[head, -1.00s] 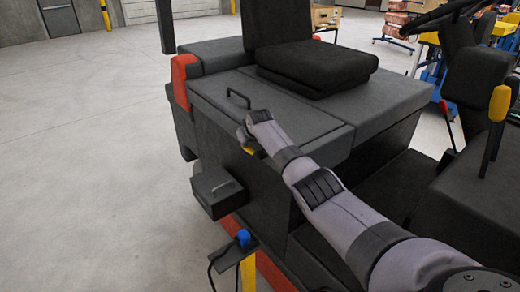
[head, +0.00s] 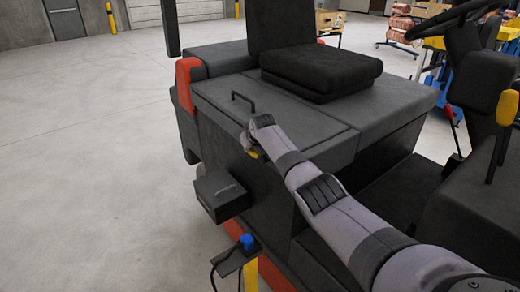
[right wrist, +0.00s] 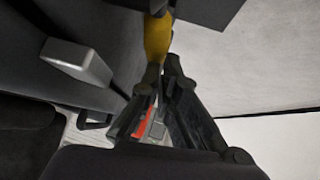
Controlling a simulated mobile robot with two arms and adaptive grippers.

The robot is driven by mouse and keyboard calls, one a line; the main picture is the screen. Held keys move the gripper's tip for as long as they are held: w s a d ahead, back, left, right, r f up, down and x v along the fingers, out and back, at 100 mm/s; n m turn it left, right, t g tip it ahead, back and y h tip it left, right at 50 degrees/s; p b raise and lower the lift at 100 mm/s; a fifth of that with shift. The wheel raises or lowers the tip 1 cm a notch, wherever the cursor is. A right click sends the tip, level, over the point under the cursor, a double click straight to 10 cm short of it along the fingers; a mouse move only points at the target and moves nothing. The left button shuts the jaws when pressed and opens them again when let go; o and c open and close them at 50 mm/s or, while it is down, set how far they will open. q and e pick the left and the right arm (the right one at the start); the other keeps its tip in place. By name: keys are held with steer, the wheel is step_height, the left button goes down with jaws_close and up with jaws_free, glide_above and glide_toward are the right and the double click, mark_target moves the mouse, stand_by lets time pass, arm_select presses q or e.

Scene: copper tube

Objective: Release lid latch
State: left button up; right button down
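A dark grey lid (head: 290,115) with a black handle (head: 243,97) lies shut on the vehicle body beside the seat. A small yellow piece, which looks like the latch (head: 251,154), shows at the body's side just below the lid's front edge, partly hidden by my right arm. My right gripper sits at this piece; its fingers are hidden in the head view. In the right wrist view the fingertips of my right gripper (right wrist: 166,72) are close together at the end of a yellow part (right wrist: 157,38). I cannot tell whether they clamp it. My left gripper is not in view.
A black box (head: 220,192) juts from the vehicle's side below the latch. A bracket with a blue plug (head: 247,241) and cables stands lower, by a yellow post. The seat (head: 320,72) and steering wheel (head: 455,20) are behind. The floor at left is clear.

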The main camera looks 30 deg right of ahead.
step_height(320, 180, up, 14)
steer(key=a, duration=0.2)
steer(key=shift+a, duration=0.4)
steer(key=shift+f, duration=0.15)
